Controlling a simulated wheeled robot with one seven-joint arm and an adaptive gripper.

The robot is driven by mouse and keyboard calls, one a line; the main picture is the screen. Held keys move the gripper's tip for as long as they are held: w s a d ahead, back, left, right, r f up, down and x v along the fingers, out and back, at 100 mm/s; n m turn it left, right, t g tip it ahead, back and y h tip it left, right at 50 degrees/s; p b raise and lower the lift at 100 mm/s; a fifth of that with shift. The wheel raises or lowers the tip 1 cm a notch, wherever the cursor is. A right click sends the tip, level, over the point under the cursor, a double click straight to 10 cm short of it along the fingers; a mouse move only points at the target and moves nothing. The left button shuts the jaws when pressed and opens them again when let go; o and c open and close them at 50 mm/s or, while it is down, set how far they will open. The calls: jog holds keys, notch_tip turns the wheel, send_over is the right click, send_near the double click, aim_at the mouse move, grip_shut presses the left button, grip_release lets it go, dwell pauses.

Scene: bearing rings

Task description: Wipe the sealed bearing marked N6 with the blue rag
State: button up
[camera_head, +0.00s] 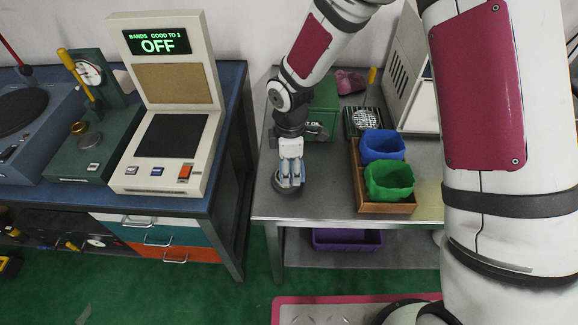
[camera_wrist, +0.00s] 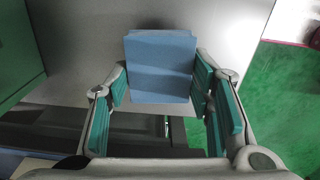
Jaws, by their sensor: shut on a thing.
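My gripper (camera_head: 290,177) is low over the front left of the grey metal table (camera_head: 335,207). It is shut on a folded blue rag (camera_wrist: 160,65), which fills the space between the teal-padded fingers in the wrist view. In the head view only a little of the pale blue rag shows between the fingers. No N6 marking is readable in either view.
A wooden tray (camera_head: 398,208) with a blue bin (camera_head: 381,146) and a green bin (camera_head: 389,182) stands to the right. A green box (camera_head: 322,97) and a pink cloth (camera_head: 349,82) are behind. A purple bin (camera_head: 347,241) sits below. The left bench holds a tester reading OFF (camera_head: 157,44).

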aim_at(278, 176)
jog(key=shift+a+r+p, duration=0.1)
jog(key=shift+r+p, duration=1.45)
jog(key=shift+r, duration=1.5)
jog(key=shift+f, duration=0.1)
jog(key=shift+a+f+b, duration=0.35)
jog(key=shift+f+b, duration=0.15)
jog(key=shift+f, duration=0.25)
jog(key=shift+a+f+b, duration=0.3)
jog(key=shift+f+b, duration=0.15)
jog(key=shift+f, duration=0.3)
jog(key=shift+s, duration=0.1)
jog(key=shift+f+b, duration=0.85)
jog(key=shift+f, duration=0.65)
jog(key=shift+a, duration=0.1)
jog(key=shift+s+a+r, duration=0.1)
jog(key=shift+a, duration=0.65)
